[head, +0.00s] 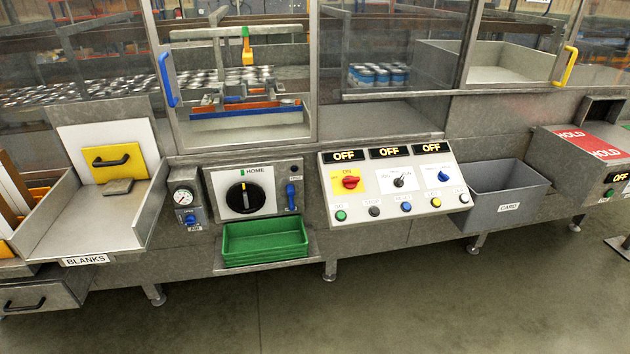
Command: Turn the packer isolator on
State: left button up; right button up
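A sloped control panel (389,158) stands at the centre right of the head view. Its red rotary switch (350,182) sits on a yellow plate at the panel's left, looking like an isolator; its small lettering is too small to read. The display above this switch (345,156) reads OFF. Two more displays to the right, the middle one (389,152) and the right one (431,147), also read OFF. A black selector (399,181) and a blue knob (445,176) sit right of the red switch. Neither of my grippers is in view.
Several push buttons line the panel's lower edge. A large black dial (245,198) marked HOME and a green bin (263,243) are left of it. A grey CARD bin (505,197) is to the right. The floor (400,305) in front is clear.

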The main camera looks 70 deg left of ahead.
aim_at(349, 182)
jog(key=u, duration=1.7)
jog(key=i+u, duration=0.15)
jog(key=u, duration=0.15)
